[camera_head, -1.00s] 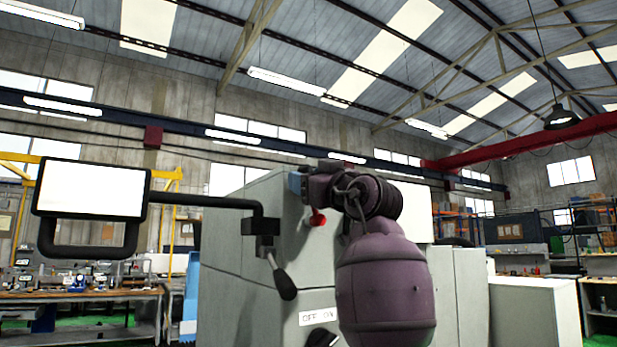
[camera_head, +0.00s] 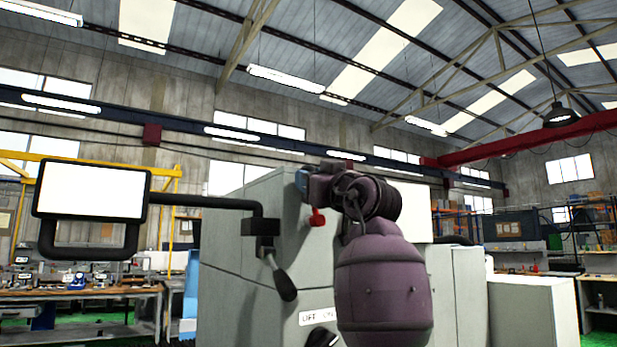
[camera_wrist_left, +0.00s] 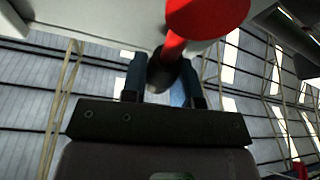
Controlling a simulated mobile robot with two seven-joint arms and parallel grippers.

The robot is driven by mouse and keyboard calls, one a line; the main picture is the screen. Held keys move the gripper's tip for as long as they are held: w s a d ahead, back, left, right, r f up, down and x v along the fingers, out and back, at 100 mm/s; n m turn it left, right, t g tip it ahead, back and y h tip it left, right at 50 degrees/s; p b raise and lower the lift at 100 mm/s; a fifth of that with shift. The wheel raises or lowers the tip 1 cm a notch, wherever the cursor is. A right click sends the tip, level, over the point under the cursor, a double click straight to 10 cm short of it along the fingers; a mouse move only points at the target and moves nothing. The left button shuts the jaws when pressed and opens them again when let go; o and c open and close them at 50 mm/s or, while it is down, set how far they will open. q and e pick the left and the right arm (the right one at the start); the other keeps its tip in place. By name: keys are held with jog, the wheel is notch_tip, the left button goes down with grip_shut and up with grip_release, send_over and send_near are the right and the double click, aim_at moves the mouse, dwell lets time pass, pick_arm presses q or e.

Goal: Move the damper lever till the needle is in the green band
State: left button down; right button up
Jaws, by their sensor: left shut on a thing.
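My left gripper (camera_head: 298,183) is at the upper side of the grey machine (camera_head: 243,240), at the end of my purple arm. A red knob (camera_head: 317,217) shows just below it. In the left wrist view, the two dark fingers of my left gripper (camera_wrist_left: 161,80) stand either side of the dark base of a red-knobbed lever (camera_wrist_left: 172,45). The gripper is shut on this lever. The large red knob (camera_wrist_left: 207,12) is beyond the fingertips. My right gripper is not in view.
A screen (camera_head: 92,190) on a black arm sticks out left of the machine. A black handle (camera_head: 284,285) hangs below its bracket, near an OFF/ON label (camera_head: 316,316). A workbench (camera_head: 80,293) stands at the far left.

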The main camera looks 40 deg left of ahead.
pick_arm(q)
jog(key=shift+w+d+r+m+t+p, duration=0.1)
jog(key=shift+w+r+m+t+p, duration=0.15)
jog(key=shift+m, duration=0.25)
jog(key=shift+w+d+r+m+t+p, duration=0.1)
jog(key=shift+m+t+p, duration=0.2)
jog(key=shift+m, duration=0.2)
jog(key=shift+w+m, duration=0.15)
jog(key=shift+m, duration=0.25)
jog(key=shift+w+d+f, duration=0.1)
jog(key=shift+w+f, duration=0.05)
jog(key=shift+f, duration=0.05)
jog(key=c, duration=1)
grip_release()
jog(key=shift+o, duration=0.6)
jog(key=b+v, duration=0.1)
jog(key=v, duration=0.9)
jog(key=shift+s+d, duration=0.3)
jog(key=shift+d, duration=0.05)
jog(key=shift+f, duration=0.1)
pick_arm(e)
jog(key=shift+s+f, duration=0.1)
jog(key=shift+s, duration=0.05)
